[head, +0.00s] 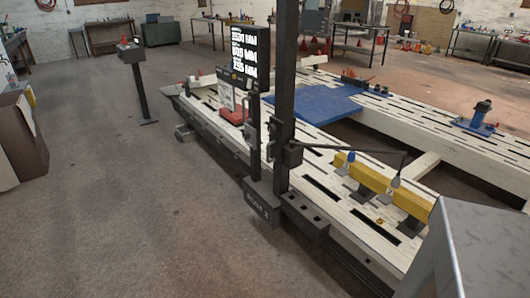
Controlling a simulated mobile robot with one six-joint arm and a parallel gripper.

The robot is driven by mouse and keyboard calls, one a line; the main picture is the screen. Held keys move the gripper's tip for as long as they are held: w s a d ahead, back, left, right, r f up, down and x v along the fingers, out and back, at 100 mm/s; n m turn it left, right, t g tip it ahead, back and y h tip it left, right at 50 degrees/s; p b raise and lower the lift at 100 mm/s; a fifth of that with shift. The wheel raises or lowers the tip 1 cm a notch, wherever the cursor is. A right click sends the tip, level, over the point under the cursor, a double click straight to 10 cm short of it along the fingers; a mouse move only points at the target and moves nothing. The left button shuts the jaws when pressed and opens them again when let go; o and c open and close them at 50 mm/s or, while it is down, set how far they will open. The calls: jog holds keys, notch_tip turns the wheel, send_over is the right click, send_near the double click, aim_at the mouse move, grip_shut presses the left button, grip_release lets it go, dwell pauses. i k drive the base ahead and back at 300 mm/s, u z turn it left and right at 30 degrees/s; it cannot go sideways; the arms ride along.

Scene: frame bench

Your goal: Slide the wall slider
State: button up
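No part is plainly marked as the wall slider. A tall dark upright column (286,90) stands at the near edge of the white frame bench. A dark block (288,155) sits on this column partway up and may be the slider. A thin arm (345,150) runs right from the block, with a grey pointer (396,182) hanging at its end. A shorter dark post beside the column carries a display (244,55) with lines of white figures in MM. My gripper is not in view.
The slotted white bench (335,195) fills the middle and right, with a yellow beam (385,185) and blue plate (312,103) on it. A grey box-like surface (480,250) covers the lower right corner. A pedestal (140,80) stands left. The floor at left is mostly clear.

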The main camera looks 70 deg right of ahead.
aim_at(290, 158)
jog(key=z, duration=0.65)
jog(key=i, duration=1.25)
jog(key=u, duration=0.05)
